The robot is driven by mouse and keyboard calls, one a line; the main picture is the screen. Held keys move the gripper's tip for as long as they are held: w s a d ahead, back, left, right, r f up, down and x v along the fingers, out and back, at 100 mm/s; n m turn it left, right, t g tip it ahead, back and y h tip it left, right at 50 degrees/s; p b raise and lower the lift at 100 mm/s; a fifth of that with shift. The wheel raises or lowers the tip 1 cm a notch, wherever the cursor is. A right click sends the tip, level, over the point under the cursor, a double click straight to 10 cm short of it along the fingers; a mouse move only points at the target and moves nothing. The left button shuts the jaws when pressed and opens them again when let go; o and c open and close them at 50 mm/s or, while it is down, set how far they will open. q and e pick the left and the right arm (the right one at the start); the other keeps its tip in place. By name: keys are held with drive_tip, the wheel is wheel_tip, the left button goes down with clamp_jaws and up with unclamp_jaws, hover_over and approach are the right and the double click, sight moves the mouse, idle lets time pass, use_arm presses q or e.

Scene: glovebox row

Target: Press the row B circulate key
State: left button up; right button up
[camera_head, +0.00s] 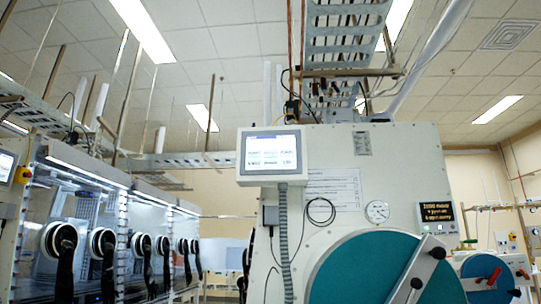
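A light touch panel (270,153) with a lit screen stands on a grey conduit in front of the cream cabinet, at the centre. Its screen shows a few boxes of text too small to read. A small black display with amber text (439,212) sits on the cabinet's right side, with small marks below it. Another lit screen (6,166) is cut off at the left edge. I cannot make out which, if any, carries the row B circulate key. Neither of my grippers is in view.
A large teal round door (366,272) with a slanted lever bar (413,268) fills the lower right centre. A row of glovebox windows with black gloves (67,245) runs along the left. A round gauge (377,211) and a hanging black cable (320,210) are on the cabinet.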

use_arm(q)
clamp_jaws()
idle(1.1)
